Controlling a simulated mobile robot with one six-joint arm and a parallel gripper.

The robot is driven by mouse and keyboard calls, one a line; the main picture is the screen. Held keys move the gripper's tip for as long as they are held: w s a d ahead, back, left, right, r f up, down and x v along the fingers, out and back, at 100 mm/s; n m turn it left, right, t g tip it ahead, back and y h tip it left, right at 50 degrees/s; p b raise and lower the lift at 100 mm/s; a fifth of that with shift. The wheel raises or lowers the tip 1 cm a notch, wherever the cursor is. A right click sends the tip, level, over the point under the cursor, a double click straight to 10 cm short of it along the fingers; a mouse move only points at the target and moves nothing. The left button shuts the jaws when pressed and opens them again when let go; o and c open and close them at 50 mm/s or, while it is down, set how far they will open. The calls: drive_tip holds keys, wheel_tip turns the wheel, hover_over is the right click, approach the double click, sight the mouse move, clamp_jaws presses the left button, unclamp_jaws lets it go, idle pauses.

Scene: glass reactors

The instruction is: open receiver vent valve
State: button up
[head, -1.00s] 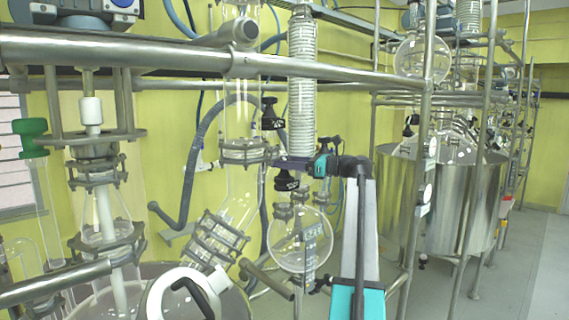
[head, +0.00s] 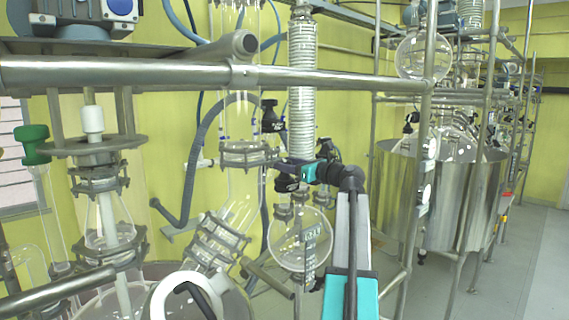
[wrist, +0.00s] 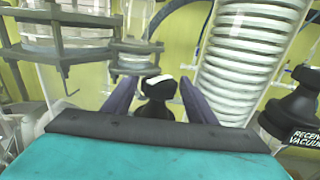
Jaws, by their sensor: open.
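My gripper (wrist: 158,92) is open, with one dark finger on each side of a black valve knob (wrist: 157,100) with a white band on top. A gap shows on both sides of the knob, and its lower part is hidden behind my gripper's palm. I cannot read a label on it. A second black knob (wrist: 300,120), with lettering that reads in part "RECEIV… VACUUM", stands to the right, outside the fingers. In the head view my gripper (head: 283,162) reaches left beside the coil condenser, above the round glass receiver (head: 300,240). A black knob (head: 287,184) shows just below it.
The ribbed coil condenser (wrist: 240,50) rises close to the right finger; it also shows in the head view (head: 302,90). A metal-clamped glass joint (wrist: 75,45) is at the left. A steel rail (head: 200,75) crosses above my arm. Another black knob (head: 270,118) is higher up.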

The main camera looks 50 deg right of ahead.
drive_tip(key=shift+s+a+r+m+h, duration=0.15)
drive_tip(key=shift+m+h, duration=0.55)
drive_tip(key=shift+h, duration=0.4)
drive_tip(key=shift+s+a+r+m+h, duration=0.1)
drive_tip(key=shift+m+h, duration=0.6)
drive_tip(key=shift+h, duration=0.4)
drive_tip(key=shift+w+f+m+g+h, duration=0.3)
drive_tip(key=shift+w+m+h, duration=0.2)
drive_tip(key=shift+w+h, duration=0.3)
drive_tip(key=shift+s+d+r, duration=0.15)
drive_tip(key=shift+s+d, duration=0.05)
drive_tip(key=shift+s, duration=0.25)
drive_tip(key=c, duration=0.9)
drive_tip(key=shift+o, duration=0.2)
drive_tip(key=shift+d, duration=0.1)
drive_tip(key=shift+w+b, duration=0.1)
drive_tip(key=shift+b, duration=0.25)
